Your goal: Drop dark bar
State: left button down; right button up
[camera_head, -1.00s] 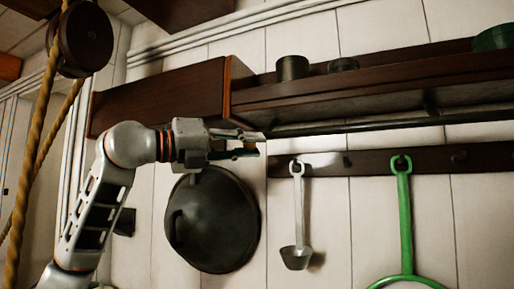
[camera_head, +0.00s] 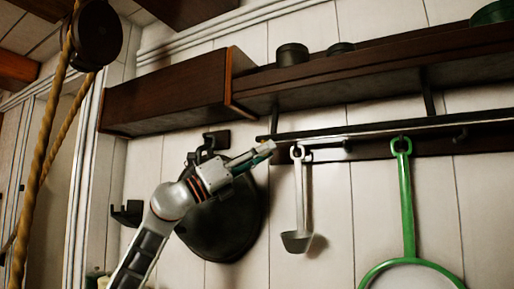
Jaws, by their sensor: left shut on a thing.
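The dark bar (camera_head: 390,130) is a long thin rail below the wooden shelf, with a pale sheen along its top edge. It shows below two dark upright brackets. My left gripper (camera_head: 266,149) is shut, its fingertips at the left end of the bar. It seems to hold that end, but the fingers hide the grip itself. My left arm rises from below, in front of a large black pan lid. My right gripper is not in view.
The wooden shelf (camera_head: 360,73) carries dark pots. A metal ladle (camera_head: 300,205) and a green-handled ring (camera_head: 406,210) hang below the bar. The black lid (camera_head: 225,225) hangs close behind my left arm. A rope (camera_head: 45,150) runs at far left.

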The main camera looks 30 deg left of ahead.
pick_arm(q)
jog(key=w, duration=0.1)
jog(key=w+p, duration=0.1)
jog(key=shift+w+a+f, duration=0.1)
jog(key=shift+w+f, duration=0.05)
jog(key=shift+w, duration=0.15)
jog(key=shift+w+a, duration=0.15)
jog(key=shift+w, duration=0.2)
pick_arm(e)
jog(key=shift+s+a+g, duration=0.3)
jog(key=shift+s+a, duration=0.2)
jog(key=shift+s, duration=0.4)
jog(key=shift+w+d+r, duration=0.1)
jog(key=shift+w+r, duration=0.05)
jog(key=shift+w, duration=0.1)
